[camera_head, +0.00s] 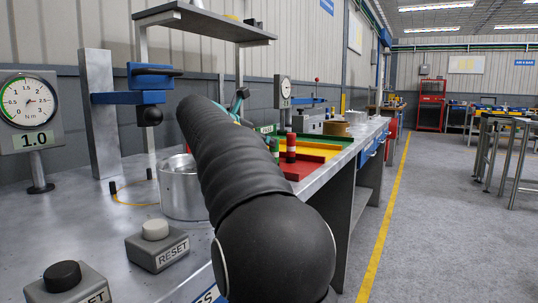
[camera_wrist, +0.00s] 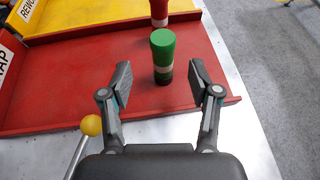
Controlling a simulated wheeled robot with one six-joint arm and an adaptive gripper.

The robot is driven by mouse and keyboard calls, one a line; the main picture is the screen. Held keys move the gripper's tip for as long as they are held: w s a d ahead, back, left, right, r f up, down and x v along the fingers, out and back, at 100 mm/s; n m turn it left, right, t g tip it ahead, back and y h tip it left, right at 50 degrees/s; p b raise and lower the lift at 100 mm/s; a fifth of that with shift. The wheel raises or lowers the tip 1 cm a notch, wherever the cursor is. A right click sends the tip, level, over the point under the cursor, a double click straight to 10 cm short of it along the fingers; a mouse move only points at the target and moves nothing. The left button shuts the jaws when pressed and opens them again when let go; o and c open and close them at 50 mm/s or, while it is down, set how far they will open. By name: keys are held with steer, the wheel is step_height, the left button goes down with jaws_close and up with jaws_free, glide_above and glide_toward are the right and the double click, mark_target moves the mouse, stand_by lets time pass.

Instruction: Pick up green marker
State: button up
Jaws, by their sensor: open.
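The green marker (camera_wrist: 163,52) stands upright on the red tray (camera_wrist: 60,85) in the wrist view, with a green top, a pale band and a dark lower part. My gripper (camera_wrist: 159,75) is open, its two fingers spread to the left and right of the marker, which stands between or just beyond the fingertips. The fingers do not appear to touch it. In the head view the green marker (camera_head: 274,146) shows small just right of my arm, and my gripper is mostly hidden behind the arm.
A red marker (camera_wrist: 159,10) stands just behind the green one; it also shows in the head view (camera_head: 291,146). A yellow tray (camera_wrist: 90,10) adjoins the red one. A yellow-knobbed lever (camera_wrist: 91,125) rises at lower left. The bench edge and grey floor (camera_wrist: 270,60) lie to the right.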

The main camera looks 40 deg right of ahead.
mark_target(274, 154)
steer(key=x, duration=0.6)
steer(key=shift+s+d, duration=0.1)
steer(key=shift+d, duration=0.15)
jaws_close()
